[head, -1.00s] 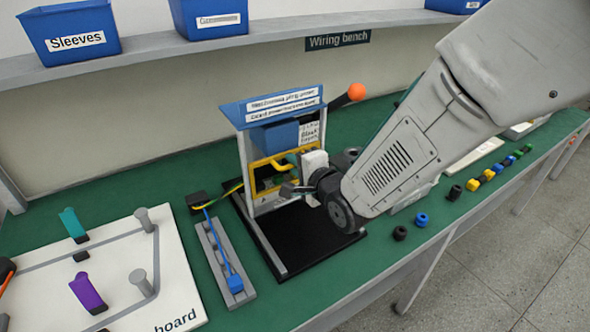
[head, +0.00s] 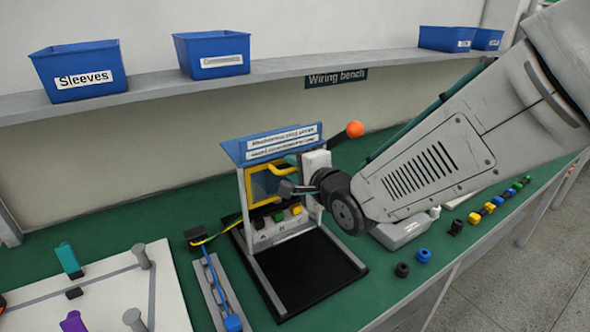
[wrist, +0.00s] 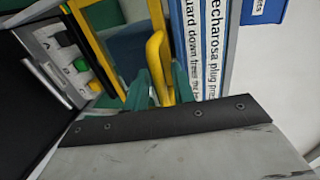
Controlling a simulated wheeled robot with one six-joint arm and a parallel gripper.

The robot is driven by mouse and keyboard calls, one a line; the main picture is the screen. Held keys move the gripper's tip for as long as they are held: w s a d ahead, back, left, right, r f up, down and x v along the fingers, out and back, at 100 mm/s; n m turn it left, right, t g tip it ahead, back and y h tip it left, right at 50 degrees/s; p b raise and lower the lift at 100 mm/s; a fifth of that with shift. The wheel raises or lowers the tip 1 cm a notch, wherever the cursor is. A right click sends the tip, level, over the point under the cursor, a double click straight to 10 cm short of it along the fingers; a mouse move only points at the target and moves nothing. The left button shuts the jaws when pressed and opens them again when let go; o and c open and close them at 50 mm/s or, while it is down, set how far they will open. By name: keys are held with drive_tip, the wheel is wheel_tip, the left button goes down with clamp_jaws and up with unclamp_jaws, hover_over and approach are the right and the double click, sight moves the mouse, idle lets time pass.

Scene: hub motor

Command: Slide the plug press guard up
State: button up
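The plug press (head: 270,146) stands on the bench under a blue sloped top with white labels. Its guard (head: 248,188) is a yellow frame with a yellow bar handle (wrist: 155,55). The guard sits high in the press, close under the blue top, with an open gap below it. My gripper (head: 291,160) is at the guard's handle, coming from the right. In the wrist view its teal fingers (wrist: 160,80) stand on both sides of the handle and appear shut on it. My wrist hides part of the guard's right side.
Coloured plugs (head: 278,215) show in the press below the guard. A lever with an orange ball (head: 354,130) rises behind it on the right. A grey strip with a blue wire (head: 218,285) and a white board (head: 120,290) lie left. The black base plate (head: 315,270) is clear.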

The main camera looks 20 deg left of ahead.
drive_tip(key=v, duration=0.7)
drive_tip(key=shift+s+d, duration=0.2)
drive_tip(key=shift+d, duration=0.1)
